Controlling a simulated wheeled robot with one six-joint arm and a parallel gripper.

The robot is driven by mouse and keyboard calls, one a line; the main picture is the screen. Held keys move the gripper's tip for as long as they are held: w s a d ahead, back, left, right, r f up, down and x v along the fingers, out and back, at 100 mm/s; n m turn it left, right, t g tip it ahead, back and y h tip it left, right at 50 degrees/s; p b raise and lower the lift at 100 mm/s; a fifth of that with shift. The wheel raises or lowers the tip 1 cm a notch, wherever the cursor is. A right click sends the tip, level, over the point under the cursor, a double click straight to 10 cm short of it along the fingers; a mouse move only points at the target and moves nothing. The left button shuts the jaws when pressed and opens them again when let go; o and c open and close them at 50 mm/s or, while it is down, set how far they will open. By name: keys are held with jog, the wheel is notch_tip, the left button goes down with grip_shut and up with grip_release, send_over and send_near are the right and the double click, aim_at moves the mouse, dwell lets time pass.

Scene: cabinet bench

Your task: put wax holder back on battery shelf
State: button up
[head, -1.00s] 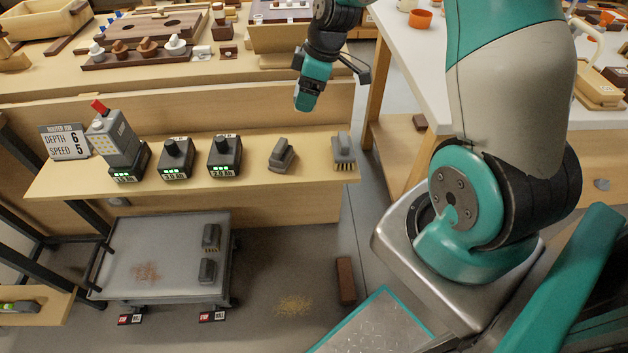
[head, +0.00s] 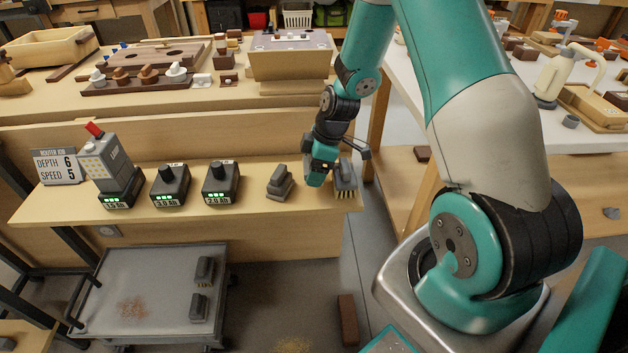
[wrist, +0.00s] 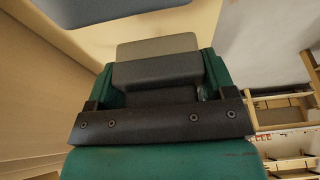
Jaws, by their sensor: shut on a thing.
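My gripper (wrist: 160,95) is shut on the wax holder (wrist: 155,72), a grey stepped block held between the teal fingers in the wrist view. In the head view my gripper (head: 317,175) is low over the right part of the battery shelf (head: 240,204). It hides most or all of the holder there, so I cannot tell whether the holder touches the shelf. A grey brush (head: 345,178) with bristles stands close to the right of my gripper. A dark grey block-shaped tool (head: 280,182) stands to its left.
Black battery packs (head: 221,184) with green lights and a sign (head: 58,167) fill the shelf's left part. A bench (head: 200,120) rises behind. A grey trolley (head: 150,285) with two small brush-like tools stands below. Free shelf between tool and brush is narrow.

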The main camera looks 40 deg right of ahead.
jog(key=shift+f, duration=1.9)
jog(key=shift+f+b, duration=0.1)
jog(key=shift+b, duration=0.2)
jog(key=shift+f, duration=0.15)
jog(key=o, duration=0.9)
jog(key=shift+c, duration=0.2)
jog(key=p+v, duration=0.2)
jog(key=v, duration=1)
jog(key=s+a+r+m+y, duration=0.15)
jog(key=s+a+r, duration=0.25)
jog(key=a+r, duration=0.95)
jog(key=s+a+r+m+g, duration=0.1)
jog(key=s+a+r, duration=0.1)
jog(key=s+a, duration=0.3)
jog(key=s+a+r+m+g, duration=0.1)
jog(key=s+a+r, duration=0.2)
jog(key=s+a, duration=0.3)
jog(key=s, duration=0.5)
jog(key=shift+s+a+r+m, duration=0.15)
jog(key=shift+a+m, duration=0.15)
jog(key=shift+m, duration=0.05)
